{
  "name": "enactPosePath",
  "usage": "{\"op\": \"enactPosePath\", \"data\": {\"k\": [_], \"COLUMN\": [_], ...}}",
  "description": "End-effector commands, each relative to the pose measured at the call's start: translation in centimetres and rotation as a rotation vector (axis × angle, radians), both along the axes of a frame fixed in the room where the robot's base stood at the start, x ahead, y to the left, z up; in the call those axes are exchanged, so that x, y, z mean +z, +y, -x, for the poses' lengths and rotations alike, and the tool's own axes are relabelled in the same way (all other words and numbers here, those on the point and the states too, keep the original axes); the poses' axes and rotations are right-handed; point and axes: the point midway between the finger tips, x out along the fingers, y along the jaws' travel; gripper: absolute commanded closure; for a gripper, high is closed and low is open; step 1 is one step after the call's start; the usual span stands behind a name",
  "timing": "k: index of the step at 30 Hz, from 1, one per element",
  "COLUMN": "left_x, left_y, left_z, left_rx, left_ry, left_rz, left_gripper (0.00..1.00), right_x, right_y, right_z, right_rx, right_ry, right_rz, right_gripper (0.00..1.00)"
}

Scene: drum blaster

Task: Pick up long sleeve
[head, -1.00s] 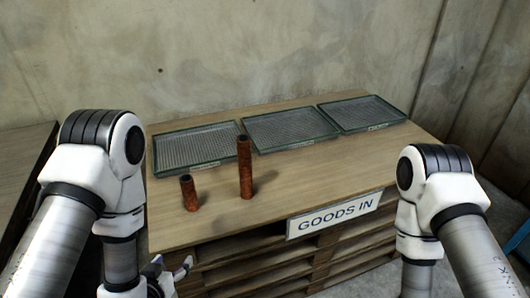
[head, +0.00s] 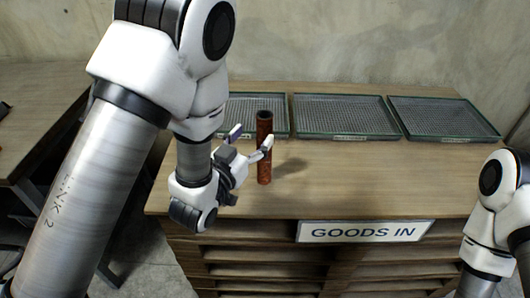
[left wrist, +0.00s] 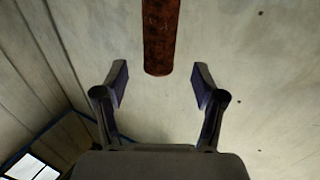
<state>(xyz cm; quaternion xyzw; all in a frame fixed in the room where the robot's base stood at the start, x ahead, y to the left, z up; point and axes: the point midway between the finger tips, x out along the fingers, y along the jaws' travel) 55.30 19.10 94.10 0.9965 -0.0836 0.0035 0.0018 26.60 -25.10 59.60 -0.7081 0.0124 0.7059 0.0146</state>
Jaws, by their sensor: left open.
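The long sleeve (head: 264,160), a rust-brown tube, stands upright on the wooden table in the head view. My left gripper (head: 251,139) is open beside its upper part, with one fingertip overlapping the sleeve in the picture. In the left wrist view the sleeve (left wrist: 160,35) comes down from the top edge, lined up with the gap between the open fingers (left wrist: 160,76). Nothing is held; I cannot tell whether a finger touches it. The short sleeve is not visible now. My right gripper is out of view.
Three shallow mesh trays stand along the table's back: a left one (head: 281,134) partly hidden by my left arm, a middle one (head: 345,136) and a right one (head: 448,137). A GOODS IN sign (head: 364,231) is on the front edge.

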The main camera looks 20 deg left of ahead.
Motion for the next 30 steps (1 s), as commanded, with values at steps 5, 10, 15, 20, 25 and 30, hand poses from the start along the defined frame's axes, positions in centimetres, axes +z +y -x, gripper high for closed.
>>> {"op": "enactPosePath", "data": {"k": [5, 10, 15, 20, 25, 30], "left_x": [0.3, 0.2, 0.0, 0.0, 0.0, 0.3], "left_y": [-0.3, -0.7, -0.8, -0.8, -0.8, -0.8], "left_z": [-2.4, -5.3, -5.9, -5.9, -5.9, -5.9], "left_rx": [0.0, 0.0, 0.0, 0.0, 0.0, 0.0], "left_ry": [0.0, 0.001, 0.003, 0.003, 0.003, -0.003], "left_rz": [0.0, 0.0, 0.0, 0.0, 0.0, 0.0], "left_gripper": [0.3, 0.3, 0.3, 0.55, 1.0, 1.0], "right_x": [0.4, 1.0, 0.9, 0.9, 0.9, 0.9], "right_y": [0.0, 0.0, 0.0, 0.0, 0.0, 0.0], "right_z": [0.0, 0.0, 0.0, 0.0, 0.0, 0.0], "right_rx": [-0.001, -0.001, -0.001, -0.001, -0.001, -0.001], "right_ry": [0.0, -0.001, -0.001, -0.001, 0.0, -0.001], "right_rz": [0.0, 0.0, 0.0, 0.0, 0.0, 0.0], "right_gripper": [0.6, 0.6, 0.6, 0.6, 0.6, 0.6]}}
